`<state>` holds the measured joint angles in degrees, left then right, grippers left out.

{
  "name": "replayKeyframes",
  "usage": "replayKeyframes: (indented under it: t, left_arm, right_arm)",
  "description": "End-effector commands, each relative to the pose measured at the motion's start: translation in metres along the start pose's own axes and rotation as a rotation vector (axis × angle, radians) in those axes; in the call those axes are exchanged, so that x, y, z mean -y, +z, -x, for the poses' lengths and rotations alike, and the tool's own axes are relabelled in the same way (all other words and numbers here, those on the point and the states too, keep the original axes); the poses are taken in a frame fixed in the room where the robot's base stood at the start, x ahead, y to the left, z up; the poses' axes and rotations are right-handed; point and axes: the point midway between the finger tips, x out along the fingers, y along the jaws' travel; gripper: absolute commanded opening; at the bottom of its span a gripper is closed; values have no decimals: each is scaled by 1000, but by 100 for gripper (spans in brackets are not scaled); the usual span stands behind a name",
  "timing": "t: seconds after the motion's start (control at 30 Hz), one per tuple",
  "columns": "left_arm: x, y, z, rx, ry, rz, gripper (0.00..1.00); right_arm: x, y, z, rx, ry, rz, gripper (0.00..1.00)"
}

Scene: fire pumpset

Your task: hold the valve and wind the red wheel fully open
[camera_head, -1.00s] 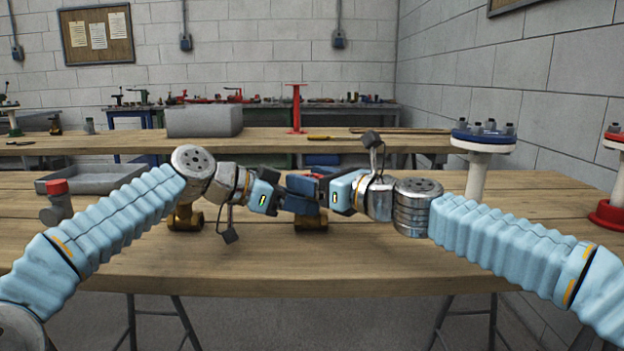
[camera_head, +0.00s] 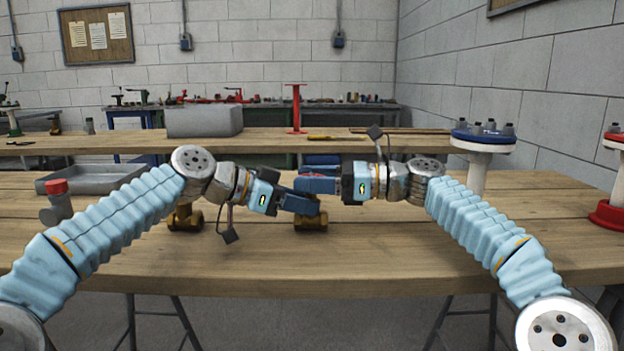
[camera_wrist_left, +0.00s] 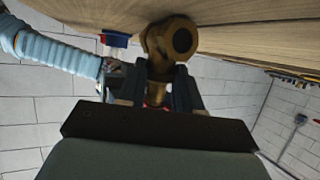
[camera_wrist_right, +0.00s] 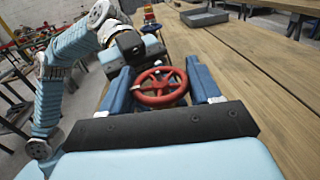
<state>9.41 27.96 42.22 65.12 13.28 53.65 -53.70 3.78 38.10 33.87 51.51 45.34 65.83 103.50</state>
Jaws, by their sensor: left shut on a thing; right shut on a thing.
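A brass valve (camera_head: 310,222) rests on the near workbench in the middle of the head view. Its body and round open end also show in the left wrist view (camera_wrist_left: 168,45). My left gripper (camera_head: 306,206) is shut on the valve body from the left, with one finger on each side in the left wrist view. The red spoked wheel (camera_wrist_right: 158,88) lies between the fingers of my right gripper (camera_wrist_right: 159,76), which is shut on it.
Another brass fitting (camera_head: 185,217) stands under my left wrist. A grey fitting with a red cap (camera_head: 57,203) and a grey tray (camera_head: 95,180) are at the left. A blue-topped flanged post (camera_head: 480,150) stands at the right. The bench front is clear.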

Motion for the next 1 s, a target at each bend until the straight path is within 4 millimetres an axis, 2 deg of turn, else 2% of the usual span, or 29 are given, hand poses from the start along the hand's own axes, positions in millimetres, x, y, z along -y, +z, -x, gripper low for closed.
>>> replayKeyframes:
  t: [0.57, 0.6, 0.67, 1.0]
  left_arm:
    - [-1, 1, -1, 5, 5, -1, 0]
    - [-1, 1, -1, 5, 5, -1, 0]
    - [-1, 1, -1, 5, 5, -1, 0]
    - [-1, 0, 0, 1, 2, -1, 0]
  right_arm:
    - [1, 2, 2, 1, 35, 4, 32]
    - [1, 2, 2, 1, 34, 4, 64]
    - [1, 2, 2, 1, 35, 4, 73]
    - [0, 0, 1, -1, 38, 2, 73]
